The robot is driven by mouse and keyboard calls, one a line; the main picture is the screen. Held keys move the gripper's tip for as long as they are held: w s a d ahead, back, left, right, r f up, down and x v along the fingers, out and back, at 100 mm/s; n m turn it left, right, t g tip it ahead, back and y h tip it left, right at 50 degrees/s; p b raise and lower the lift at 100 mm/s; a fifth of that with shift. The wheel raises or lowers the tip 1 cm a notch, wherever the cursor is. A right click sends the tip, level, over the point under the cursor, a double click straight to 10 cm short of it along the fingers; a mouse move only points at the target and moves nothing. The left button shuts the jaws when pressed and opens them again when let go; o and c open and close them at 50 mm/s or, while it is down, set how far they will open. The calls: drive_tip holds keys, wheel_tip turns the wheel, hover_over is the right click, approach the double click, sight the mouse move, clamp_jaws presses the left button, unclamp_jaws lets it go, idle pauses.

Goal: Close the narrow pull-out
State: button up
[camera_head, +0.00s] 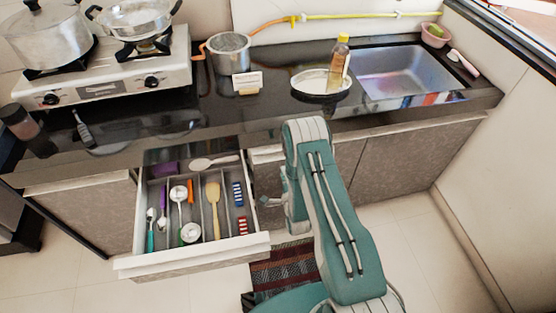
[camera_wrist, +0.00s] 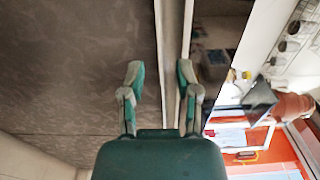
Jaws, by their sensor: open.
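One pull-out drawer (camera_head: 192,262) stands open below the counter, left of my arm in the head view. It has a pale front and grey dividers and holds several utensils. My gripper (camera_head: 270,201) is just to the right of the drawer, in front of the cabinet, partly hidden by my arm. No contact with the drawer is visible. In the wrist view my gripper (camera_wrist: 160,80) has its two fingers apart with nothing held between them. Beyond the fingers are a brown cabinet panel (camera_wrist: 75,60) and a pale strip (camera_wrist: 171,40).
The dark counter (camera_head: 215,122) overhangs the drawer. A striped mat (camera_head: 285,270) lies below. Floor is clear at right.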

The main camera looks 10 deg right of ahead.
sight(265, 157)
drive_tip(key=w, duration=0.6)
drive_tip(key=shift+w, duration=0.25)
clamp_jaws()
